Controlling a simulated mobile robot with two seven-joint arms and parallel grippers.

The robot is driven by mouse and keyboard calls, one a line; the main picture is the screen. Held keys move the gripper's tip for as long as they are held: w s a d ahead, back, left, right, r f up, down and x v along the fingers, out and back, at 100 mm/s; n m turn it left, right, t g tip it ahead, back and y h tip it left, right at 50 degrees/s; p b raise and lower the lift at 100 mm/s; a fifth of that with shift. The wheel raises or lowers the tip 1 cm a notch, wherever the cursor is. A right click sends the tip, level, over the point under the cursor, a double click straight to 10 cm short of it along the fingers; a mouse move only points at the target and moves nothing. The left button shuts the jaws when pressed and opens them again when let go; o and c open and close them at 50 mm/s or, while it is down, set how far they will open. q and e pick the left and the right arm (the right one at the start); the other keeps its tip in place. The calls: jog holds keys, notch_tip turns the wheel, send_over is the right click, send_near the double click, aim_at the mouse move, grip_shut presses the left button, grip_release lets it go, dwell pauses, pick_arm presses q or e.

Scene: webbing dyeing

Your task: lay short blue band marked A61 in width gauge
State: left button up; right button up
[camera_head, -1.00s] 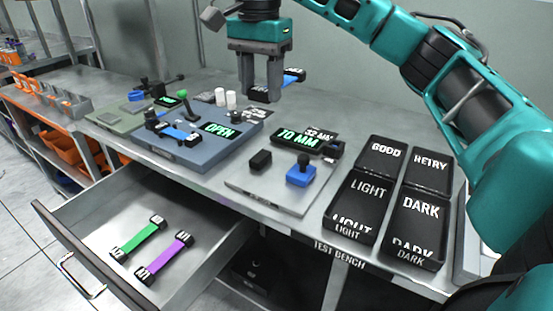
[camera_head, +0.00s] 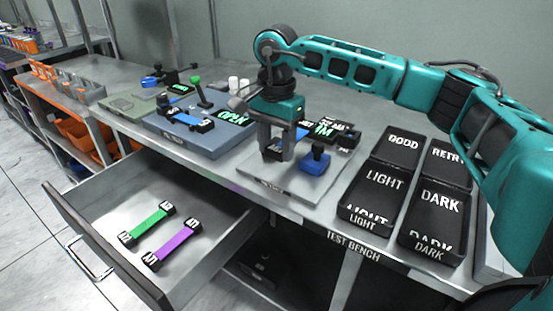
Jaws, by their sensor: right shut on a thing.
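My right gripper (camera_head: 277,154) is low over the width gauge, a pale plate (camera_head: 310,188) with a blue knob block (camera_head: 315,160) and a lit display (camera_head: 325,130). It is shut on a short blue band with black ends. Only a small blue part (camera_head: 302,133) of the band shows behind the fingers; its label cannot be read. The gripper and arm hide part of the gauge, so I cannot tell whether the band touches it. My left gripper is out of view.
A blue-grey device (camera_head: 175,138) reading OPEN holds another blue band (camera_head: 188,122). Black trays marked LIGHT (camera_head: 372,194) and DARK (camera_head: 432,215) stand to the right. The open drawer (camera_head: 205,240) holds a green band (camera_head: 147,224) and a purple band (camera_head: 172,239).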

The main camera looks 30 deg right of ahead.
jog(key=shift+f, duration=1.8)
jog(key=shift+f, duration=0.2)
jog(key=o, duration=1.1)
jog(key=shift+r, duration=0.1)
